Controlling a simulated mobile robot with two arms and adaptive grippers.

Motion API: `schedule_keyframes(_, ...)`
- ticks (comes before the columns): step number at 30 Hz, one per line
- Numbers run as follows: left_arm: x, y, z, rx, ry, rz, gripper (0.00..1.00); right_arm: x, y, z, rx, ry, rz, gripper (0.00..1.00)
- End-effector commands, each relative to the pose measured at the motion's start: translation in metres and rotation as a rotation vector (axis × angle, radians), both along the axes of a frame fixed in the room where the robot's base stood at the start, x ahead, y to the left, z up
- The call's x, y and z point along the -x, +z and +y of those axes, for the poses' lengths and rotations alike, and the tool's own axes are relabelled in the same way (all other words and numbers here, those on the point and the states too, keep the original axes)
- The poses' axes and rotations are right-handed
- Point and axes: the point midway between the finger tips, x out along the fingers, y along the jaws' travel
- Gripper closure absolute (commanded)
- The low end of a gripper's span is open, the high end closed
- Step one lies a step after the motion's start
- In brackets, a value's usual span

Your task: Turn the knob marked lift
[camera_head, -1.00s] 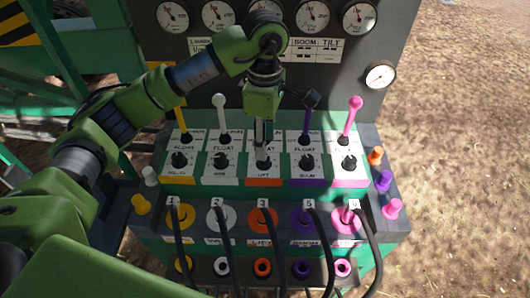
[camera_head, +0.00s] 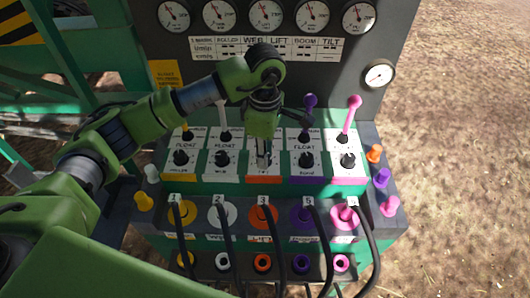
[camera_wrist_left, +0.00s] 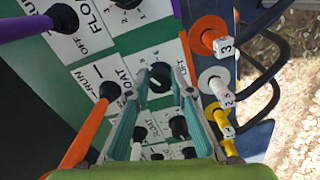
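The lift knob, a small black dial (camera_wrist_left: 160,73), sits on a white plate marked LIFT in the left wrist view. In the head view that plate has an orange lower strip (camera_head: 264,180), and my gripper mostly hides the knob. My left gripper (camera_head: 263,160) points down over the lift plate. In the left wrist view its two fingers (camera_wrist_left: 160,80) are apart, one on either side of the knob. I cannot tell whether they touch it. My right gripper is not in view.
Similar black knobs stand on both sides, such as the boom knob (camera_head: 306,160). Tall levers rise behind, including a pink one (camera_head: 350,115) and a purple one (camera_head: 308,108). Coloured hose couplings (camera_head: 262,216) with black hoses line the front. Gauges (camera_head: 266,15) are on the back panel.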

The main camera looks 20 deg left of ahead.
Motion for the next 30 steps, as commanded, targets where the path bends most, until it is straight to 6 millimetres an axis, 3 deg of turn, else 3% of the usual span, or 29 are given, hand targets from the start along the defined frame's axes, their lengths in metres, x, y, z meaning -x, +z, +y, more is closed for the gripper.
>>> schedule_keyframes(14, -0.001, -0.002, 0.000, 0.000, 0.146, -0.002, 1.00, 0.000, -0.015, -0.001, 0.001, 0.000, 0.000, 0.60)
schedule_keyframes(30, -0.002, -0.002, 0.001, 0.000, 0.641, -0.003, 1.00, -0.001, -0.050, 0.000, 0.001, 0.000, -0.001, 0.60)
